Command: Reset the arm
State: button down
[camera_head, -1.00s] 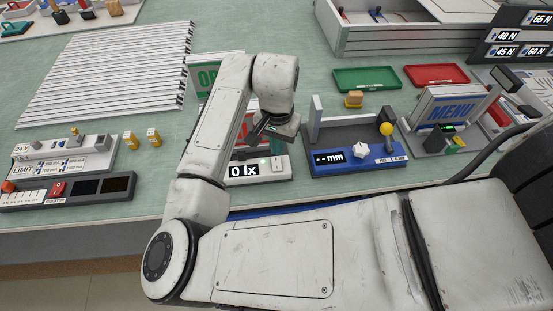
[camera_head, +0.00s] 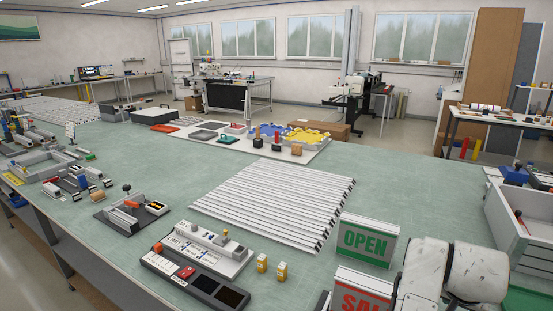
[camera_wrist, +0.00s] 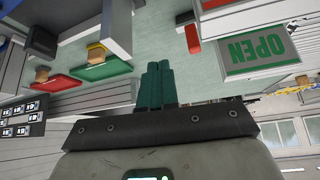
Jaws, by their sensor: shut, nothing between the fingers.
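My gripper (camera_wrist: 157,85) shows in the wrist view with its two dark green fingers side by side and touching. It is shut and empty, and nothing is between the fingertips. In the head view only a white part of my arm (camera_head: 455,272) shows at the lower right; the gripper itself is out of that picture. The wrist view appears turned over, with a green OPEN sign (camera_wrist: 261,50) at the right and the green bench top beyond the fingers.
In the head view, the OPEN sign (camera_head: 366,242) and a red sign (camera_head: 360,290) stand close to my arm. White slats (camera_head: 275,200) lie mid-bench. A grey drawer unit (camera_head: 520,225) stands at right. The wrist view shows a green tray (camera_wrist: 103,69) and a red tray (camera_wrist: 60,82).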

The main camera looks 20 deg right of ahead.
jog(key=s+a+f+n+t+y, duration=0.15)
jog(key=a+f+n, duration=0.25)
jog(key=a, duration=0.4)
jog(key=s+a+f+n+y, duration=0.2)
jog(key=a+f+n, duration=0.25)
jog(key=a, duration=0.35)
jog(key=s+a+f+n+t+y, duration=0.15)
jog(key=a+f+n, duration=0.25)
jog(key=a, duration=0.4)
jog(key=s+f+g+b, duration=0.3)
jog(key=s+f+g, duration=0.2)
jog(key=s+f, duration=0.5)
jog(key=shift+s+d+m+y+b, duration=0.3)
jog(key=shift+s+d+m, duration=0.05)
jog(key=shift+d+m, duration=0.1)
